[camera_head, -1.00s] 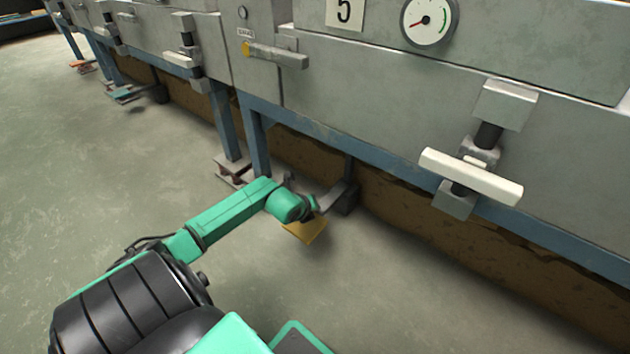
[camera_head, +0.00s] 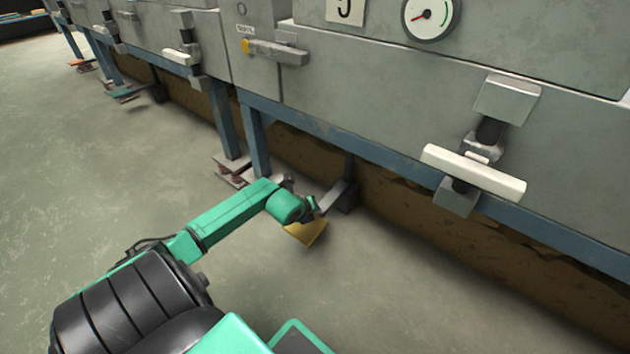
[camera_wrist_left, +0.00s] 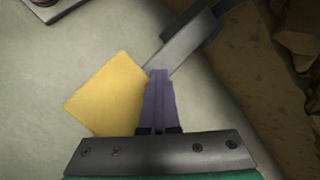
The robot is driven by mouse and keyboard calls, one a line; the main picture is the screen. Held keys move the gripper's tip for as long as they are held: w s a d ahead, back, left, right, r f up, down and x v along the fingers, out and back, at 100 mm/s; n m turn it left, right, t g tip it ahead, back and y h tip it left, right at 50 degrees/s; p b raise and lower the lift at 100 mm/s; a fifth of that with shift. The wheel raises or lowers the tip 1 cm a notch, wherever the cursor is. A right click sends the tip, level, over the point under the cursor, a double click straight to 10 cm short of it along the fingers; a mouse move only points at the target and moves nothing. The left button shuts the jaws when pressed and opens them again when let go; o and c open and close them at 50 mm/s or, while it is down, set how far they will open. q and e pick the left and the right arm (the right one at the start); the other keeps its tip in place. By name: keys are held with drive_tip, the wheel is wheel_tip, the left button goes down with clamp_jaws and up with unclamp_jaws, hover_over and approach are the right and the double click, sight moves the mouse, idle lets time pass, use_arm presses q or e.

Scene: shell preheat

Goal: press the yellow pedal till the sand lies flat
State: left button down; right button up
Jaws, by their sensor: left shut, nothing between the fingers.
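The yellow pedal (camera_head: 308,232) is low over the floor beside the machine, on a grey lever arm (camera_head: 334,196) that runs back under the frame. My left gripper (camera_head: 312,208) reaches down to it from the left and hides part of it. In the left wrist view the pedal (camera_wrist_left: 108,92) lies left of my shut, empty fingers (camera_wrist_left: 159,75), whose tips overlap its edge by the lever; I cannot tell whether they touch it. The sand is not clearly seen. My right gripper is not in view.
The grey machine (camera_head: 400,110) stands on a blue frame (camera_head: 225,120), with a dial (camera_head: 431,16) and a white-handled latch (camera_head: 472,172) on its front. A lever with a yellow end (camera_head: 275,50) sticks out. The floor (camera_head: 120,180) on the left is clear.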

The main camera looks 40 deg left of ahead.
use_arm(q)
drive_tip(key=shift+s+d+f+b, duration=0.15)
drive_tip(key=shift+f+b, duration=0.15)
drive_tip(key=shift+f, duration=0.35)
drive_tip(key=shift+s+a+f+b, duration=0.1)
drive_tip(key=shift+f+b, duration=0.2)
drive_tip(key=shift+f, duration=0.35)
idle(0.5)
wheel_tip(320, 180, up, 5)
drive_tip(key=p, duration=0.5)
drive_tip(key=shift+w+r+p, duration=0.1)
drive_tip(key=shift+r+p, duration=0.3)
drive_tip(key=shift+r, duration=0.15)
drive_tip(key=shift+w+r, duration=0.1)
drive_tip(key=shift+r, duration=0.05)
drive_tip(key=r+p, duration=0.4)
drive_tip(key=r, duration=0.1)
drive_tip(key=shift+w+p, duration=0.2)
drive_tip(key=shift+p, duration=0.2)
